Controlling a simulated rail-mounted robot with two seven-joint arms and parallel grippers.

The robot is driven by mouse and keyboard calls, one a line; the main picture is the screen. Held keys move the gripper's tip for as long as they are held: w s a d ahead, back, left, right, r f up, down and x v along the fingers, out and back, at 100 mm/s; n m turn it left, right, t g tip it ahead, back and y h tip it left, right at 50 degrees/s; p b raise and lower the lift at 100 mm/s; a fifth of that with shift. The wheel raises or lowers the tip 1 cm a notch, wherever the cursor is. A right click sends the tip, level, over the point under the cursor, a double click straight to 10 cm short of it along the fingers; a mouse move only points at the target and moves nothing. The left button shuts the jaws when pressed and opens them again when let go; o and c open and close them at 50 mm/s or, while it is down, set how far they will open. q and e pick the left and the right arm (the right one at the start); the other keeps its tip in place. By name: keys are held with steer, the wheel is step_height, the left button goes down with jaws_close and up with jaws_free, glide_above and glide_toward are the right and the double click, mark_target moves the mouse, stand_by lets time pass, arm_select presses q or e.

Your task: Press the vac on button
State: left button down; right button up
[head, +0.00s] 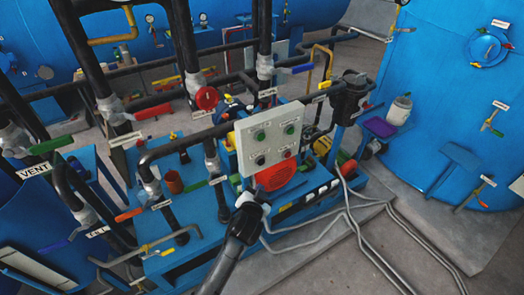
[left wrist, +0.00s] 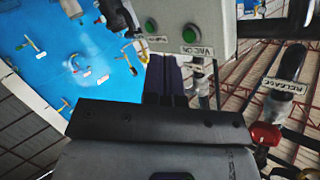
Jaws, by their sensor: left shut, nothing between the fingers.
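The control panel (head: 275,147) is a pale upright box, with green buttons in its upper row and darker ones below in the head view. The vac on button (left wrist: 190,33) is round and green, beside its VAC ON label (left wrist: 197,50), in the upside-down left wrist view. From that view's layout, it appears to be the upper-left green button (head: 260,135) in the head view. My left gripper (head: 260,201) is at the panel's lower edge in the head view. Its fingers (left wrist: 165,78) are shut and empty, apart from the button. My right gripper is not in view.
Black pipes with coloured valve handles stand left of the panel, including a red handwheel (head: 207,98). A blue tank (head: 455,110) is at right. Grey hoses (head: 365,222) cross the floor.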

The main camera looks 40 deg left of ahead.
mark_target(261, 137)
arm_select(q)
steer(key=w+r+m+t+b, duration=0.1)
steer(key=w+r+t+b, duration=0.1)
steer(key=w, duration=0.4)
steer(key=w+a+r+t+y+b, duration=0.1)
steer(key=w+r+t+b, duration=0.1)
steer(key=w, duration=0.4)
steer(key=shift+w+m+t+b, duration=0.25)
steer(key=shift+m+t+b, duration=0.05)
steer(key=shift+m+b, duration=0.1)
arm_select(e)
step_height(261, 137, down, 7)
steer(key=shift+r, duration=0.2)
arm_select(q)
steer(key=w+a, duration=0.2)
steer(key=a, duration=0.6)
steer(key=shift+w+a, duration=0.25)
steer(key=shift+w, duration=0.05)
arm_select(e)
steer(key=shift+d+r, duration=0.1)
